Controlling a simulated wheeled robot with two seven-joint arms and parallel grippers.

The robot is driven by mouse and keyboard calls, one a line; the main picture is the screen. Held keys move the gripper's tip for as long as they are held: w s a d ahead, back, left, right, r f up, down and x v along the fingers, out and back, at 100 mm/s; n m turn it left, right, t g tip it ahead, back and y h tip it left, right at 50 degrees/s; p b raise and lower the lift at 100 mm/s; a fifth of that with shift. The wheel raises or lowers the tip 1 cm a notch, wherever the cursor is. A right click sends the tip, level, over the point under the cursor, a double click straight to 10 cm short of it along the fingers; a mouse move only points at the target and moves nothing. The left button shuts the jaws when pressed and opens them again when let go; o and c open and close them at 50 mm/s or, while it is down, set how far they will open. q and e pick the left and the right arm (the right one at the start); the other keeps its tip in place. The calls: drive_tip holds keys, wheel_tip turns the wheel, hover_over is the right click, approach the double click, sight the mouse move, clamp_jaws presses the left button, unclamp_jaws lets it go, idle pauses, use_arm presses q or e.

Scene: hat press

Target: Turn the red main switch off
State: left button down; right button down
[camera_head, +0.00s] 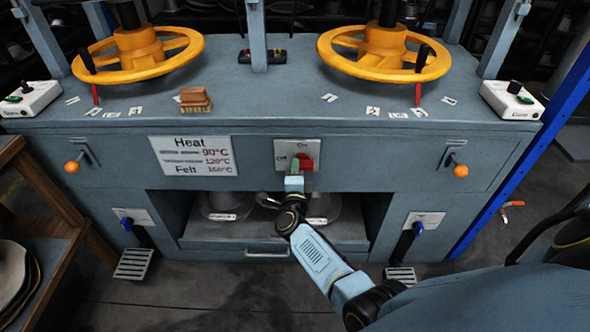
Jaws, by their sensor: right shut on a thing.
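The red main switch (307,161) sits on a light plate (284,147) in the middle of the press front, with small lettering above and to the left of it. My right gripper (296,166) is at the switch, shut on it, and its fingers hide the left part of the knob. The exact angle of the knob is hard to tell behind the fingers. My right arm reaches up to it from the lower right. My left gripper is not in view.
Two yellow handwheels (140,55) stand on the press top (260,105). Orange-knobbed levers (72,167) flank the front. A heat sign (192,157) is left of the switch. An open shelf (190,243) lies below. A wooden rack (62,235) stands at the left.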

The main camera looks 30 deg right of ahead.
drive_tip(key=shift+f, duration=0.1)
drive_tip(key=c, duration=1.3)
unclamp_jaws()
drive_tip(key=shift+s, duration=0.1)
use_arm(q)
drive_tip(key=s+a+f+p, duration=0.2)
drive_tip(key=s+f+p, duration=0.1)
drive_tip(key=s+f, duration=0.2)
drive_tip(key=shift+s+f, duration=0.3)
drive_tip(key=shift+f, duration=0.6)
use_arm(e)
drive_tip(key=v, duration=1.3)
drive_tip(key=shift+s+a, duration=0.1)
drive_tip(key=shift+s, duration=0.05)
